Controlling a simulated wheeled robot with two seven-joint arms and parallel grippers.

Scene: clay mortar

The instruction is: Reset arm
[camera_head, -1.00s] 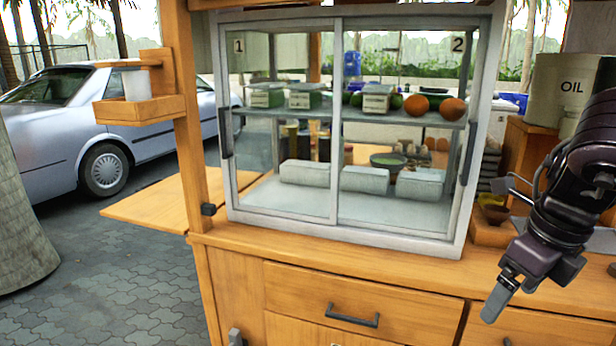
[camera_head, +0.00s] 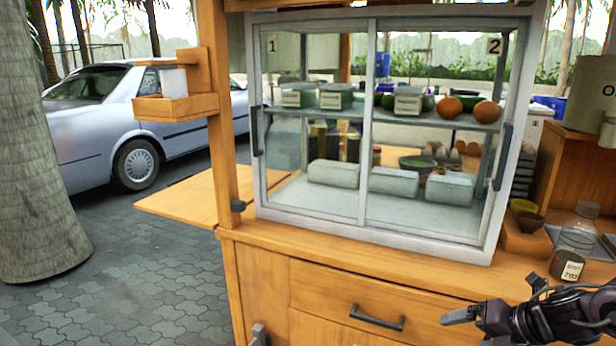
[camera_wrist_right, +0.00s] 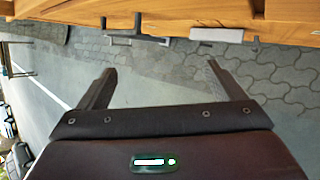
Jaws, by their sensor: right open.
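My right gripper (camera_head: 462,314) is low at the right in the head view, in front of the wooden counter's drawer front and below its top. In the right wrist view its two fingers (camera_wrist_right: 152,85) are spread apart with nothing between them. Paving shows behind the fingers, and the counter's wooden front (camera_wrist_right: 190,14) runs along the top of that view. In the head view my left gripper does not show; a small grey piece at the bottom edge cannot be told for sure.
A glass cabinet (camera_head: 478,250) with food boxes and fruit stands on the counter (camera_head: 340,262). A clear labelled bottle (camera_head: 577,240) stands near my right arm. A drawer handle (camera_head: 377,318) sticks out left of the gripper. A wooden side shelf (camera_head: 180,200) juts out left. Open paving lies at the left.

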